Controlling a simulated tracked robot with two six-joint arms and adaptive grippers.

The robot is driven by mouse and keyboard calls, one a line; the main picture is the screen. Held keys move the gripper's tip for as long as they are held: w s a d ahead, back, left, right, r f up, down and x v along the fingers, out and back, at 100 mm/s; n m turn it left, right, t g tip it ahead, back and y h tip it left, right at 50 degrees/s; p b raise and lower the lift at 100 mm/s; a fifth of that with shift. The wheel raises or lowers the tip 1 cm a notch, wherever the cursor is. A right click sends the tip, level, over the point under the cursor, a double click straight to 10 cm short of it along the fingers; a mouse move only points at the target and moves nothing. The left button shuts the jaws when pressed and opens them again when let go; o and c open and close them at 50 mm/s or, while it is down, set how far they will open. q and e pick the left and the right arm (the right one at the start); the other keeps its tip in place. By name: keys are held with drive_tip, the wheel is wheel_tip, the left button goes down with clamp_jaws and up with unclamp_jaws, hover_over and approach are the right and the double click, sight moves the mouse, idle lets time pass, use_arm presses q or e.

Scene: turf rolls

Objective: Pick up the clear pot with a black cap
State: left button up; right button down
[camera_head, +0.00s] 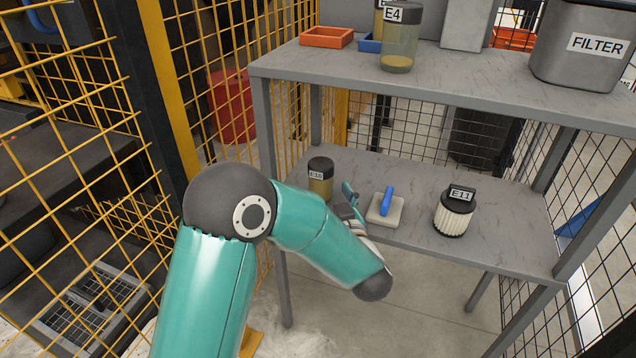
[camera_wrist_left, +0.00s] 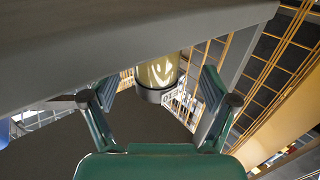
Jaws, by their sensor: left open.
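A clear pot with a black cap (camera_head: 320,178), labelled E10 and holding yellowish contents, stands upright on the lower shelf at its left end. My left gripper (camera_head: 346,198) is open just right of it and in front, partly hidden by my forearm. In the left wrist view the pot (camera_wrist_left: 158,73) appears cap-down beyond and between the two spread fingers of the left gripper (camera_wrist_left: 157,108), apart from them. Another clear pot (camera_head: 398,48), labelled E4, stands on the upper shelf. My right gripper is not in view.
On the lower shelf (camera_head: 420,170), a blue-handled block (camera_head: 385,208) and a white ribbed filter with a black top (camera_head: 455,213), labelled E11, stand to the right. The upper shelf (camera_head: 480,82) lies overhead. Yellow mesh fencing (camera_head: 225,60) runs at left.

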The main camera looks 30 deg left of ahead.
sight(324, 191)
use_arm(q)
drive_tip(key=x, duration=0.1)
drive_tip(key=b+x, duration=0.1)
drive_tip(key=x, duration=0.1)
drive_tip(key=b+x, duration=0.1)
drive_tip(key=shift+w+a+f, duration=0.1)
drive_tip(key=shift+w+f, duration=0.1)
drive_tip(key=shift+f, duration=0.1)
drive_tip(key=shift+w+a+r, duration=0.1)
drive_tip(key=shift+w+a, duration=0.15)
drive_tip(key=c, duration=1.4)
drive_tip(key=shift+c, duration=0.2)
